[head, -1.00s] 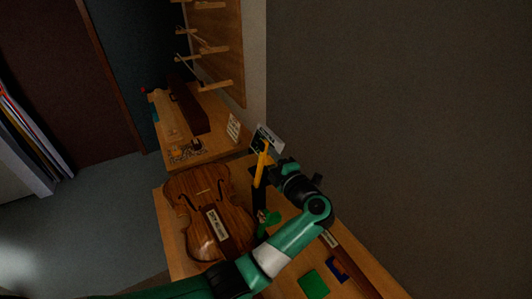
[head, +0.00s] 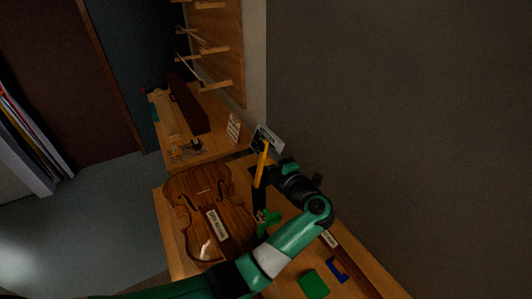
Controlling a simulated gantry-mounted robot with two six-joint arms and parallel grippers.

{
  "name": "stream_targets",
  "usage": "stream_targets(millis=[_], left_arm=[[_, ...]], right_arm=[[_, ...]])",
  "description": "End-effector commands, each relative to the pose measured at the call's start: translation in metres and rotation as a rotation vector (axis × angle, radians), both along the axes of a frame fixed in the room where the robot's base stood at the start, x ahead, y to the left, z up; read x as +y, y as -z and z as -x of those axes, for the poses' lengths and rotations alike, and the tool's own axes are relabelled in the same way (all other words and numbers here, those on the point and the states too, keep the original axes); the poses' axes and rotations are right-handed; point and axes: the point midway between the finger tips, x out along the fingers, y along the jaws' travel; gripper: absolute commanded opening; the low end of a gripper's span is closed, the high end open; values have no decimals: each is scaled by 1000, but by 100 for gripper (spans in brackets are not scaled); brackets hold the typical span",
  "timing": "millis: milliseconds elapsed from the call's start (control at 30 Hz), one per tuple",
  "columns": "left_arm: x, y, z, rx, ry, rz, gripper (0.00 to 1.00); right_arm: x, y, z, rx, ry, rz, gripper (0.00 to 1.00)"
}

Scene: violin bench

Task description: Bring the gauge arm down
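The gauge stands on the bench beside the violin body (head: 208,205). It has a dark upright post (head: 258,199), a yellow arm (head: 261,166) that is raised and steeply tilted, and a small panel (head: 268,139) with markings behind its top. My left gripper (head: 272,175) is right beside the yellow arm, to its right. Its fingertips are dark and small, so I cannot tell whether they are open, shut or touching the arm. A green piece (head: 267,221) sits near the foot of the post, partly close behind my arm. My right gripper is not in view.
A green block (head: 313,284) and a blue bracket-shaped piece (head: 337,269) lie at the near right of the bench. A labelled plate (head: 329,239) lies near my elbow. A second bench behind holds a long dark case (head: 188,105). A wall closes off the right.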

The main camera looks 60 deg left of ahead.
Motion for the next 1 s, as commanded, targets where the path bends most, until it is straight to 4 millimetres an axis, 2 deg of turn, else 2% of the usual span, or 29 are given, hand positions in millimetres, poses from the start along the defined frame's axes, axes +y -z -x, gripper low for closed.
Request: stream_targets(millis=[467, 1000], left_arm=[[0, -5, 6, -71, 0, 0, 0], [0, -15, 38, -448, 1, -3, 0]], right_arm=[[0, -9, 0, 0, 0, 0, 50], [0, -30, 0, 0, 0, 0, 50]])
